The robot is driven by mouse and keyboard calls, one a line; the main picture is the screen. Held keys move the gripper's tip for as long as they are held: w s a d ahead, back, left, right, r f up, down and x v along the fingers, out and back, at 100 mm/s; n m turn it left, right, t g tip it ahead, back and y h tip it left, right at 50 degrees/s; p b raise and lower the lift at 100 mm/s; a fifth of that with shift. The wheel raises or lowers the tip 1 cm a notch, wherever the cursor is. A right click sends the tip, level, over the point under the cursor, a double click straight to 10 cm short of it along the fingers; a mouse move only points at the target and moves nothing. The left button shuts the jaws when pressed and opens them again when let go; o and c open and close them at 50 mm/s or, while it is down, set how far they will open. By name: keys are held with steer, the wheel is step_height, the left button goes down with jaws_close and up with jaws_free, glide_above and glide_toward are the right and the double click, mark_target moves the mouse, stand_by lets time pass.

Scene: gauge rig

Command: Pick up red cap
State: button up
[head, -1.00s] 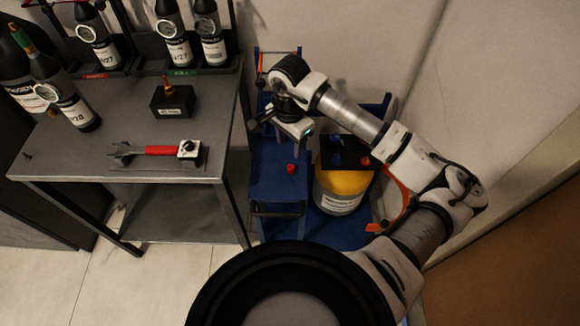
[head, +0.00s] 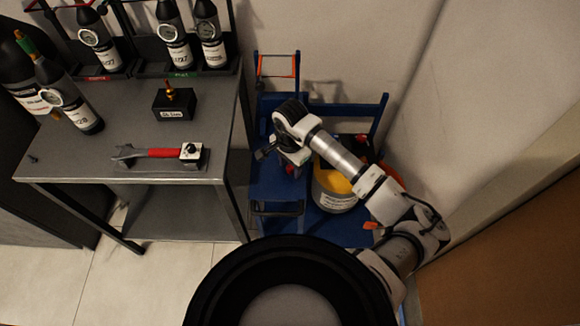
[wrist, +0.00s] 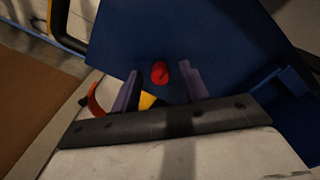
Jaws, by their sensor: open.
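The red cap (wrist: 159,72) is on a blue surface. In the wrist view it shows between the tips of the two fingers of my gripper (wrist: 160,68), with a gap on each side. My gripper is open and empty. I cannot tell how far above the cap the fingertips are. In the head view my gripper (head: 282,158) is low over the blue cart (head: 275,187), and only a small bit of red shows beside it, with the cap mostly hidden.
A grey metal table (head: 120,180) stands to the left, with a red-handled wrench (head: 155,153), a black block (head: 173,103) and several dark gauge bottles. The wall is close behind.

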steer(key=shift+c, duration=0.4)
jaws_close()
